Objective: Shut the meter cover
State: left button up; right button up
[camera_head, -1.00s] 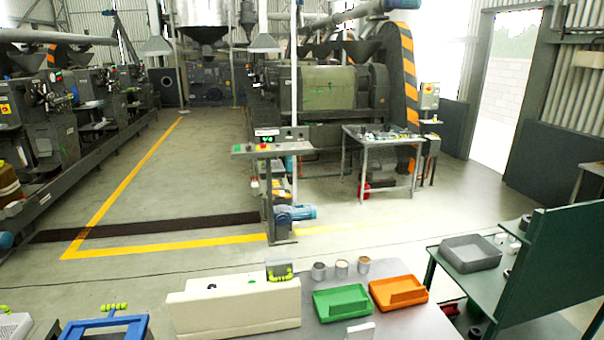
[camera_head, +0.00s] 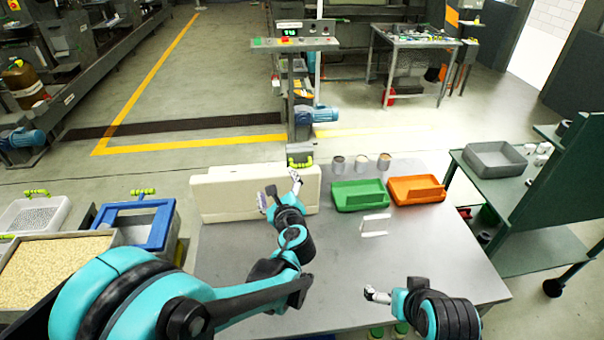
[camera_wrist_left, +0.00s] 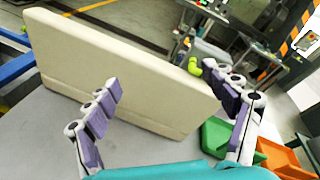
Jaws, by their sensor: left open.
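A cream, box-like meter body (camera_head: 228,196) stands at the back left of the grey table. In the left wrist view its broad pale panel (camera_wrist_left: 120,75) stands upright and fills the upper left. I cannot tell which part is the cover or how far it is open. My left gripper (camera_head: 281,190) is in front of its right part, fingers spread and empty. In the left wrist view the open gripper (camera_wrist_left: 165,85) has the panel beyond its fingers, with no clear contact. My right gripper (camera_head: 376,296) is low over the table's front right; its jaw state is unclear.
A green tray (camera_head: 360,207) and an orange tray (camera_head: 417,202) lie right of the cream body, with several small cups behind. A white bracket-like item (camera_head: 375,233) lies on the table (camera_head: 345,265). A blue-framed box (camera_head: 140,243) stands left. The table's middle is mostly clear.

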aim_at(302, 167)
pick_arm(q)
jog(key=w+d+f+m+t+h, duration=0.1)
jog(key=w+d+f+m+t, duration=0.2)
jog(key=d+m, duration=0.5)
jog(key=x, duration=0.8)
jog(key=shift+p, duration=0.4)
jog(key=shift+c, duration=0.3)
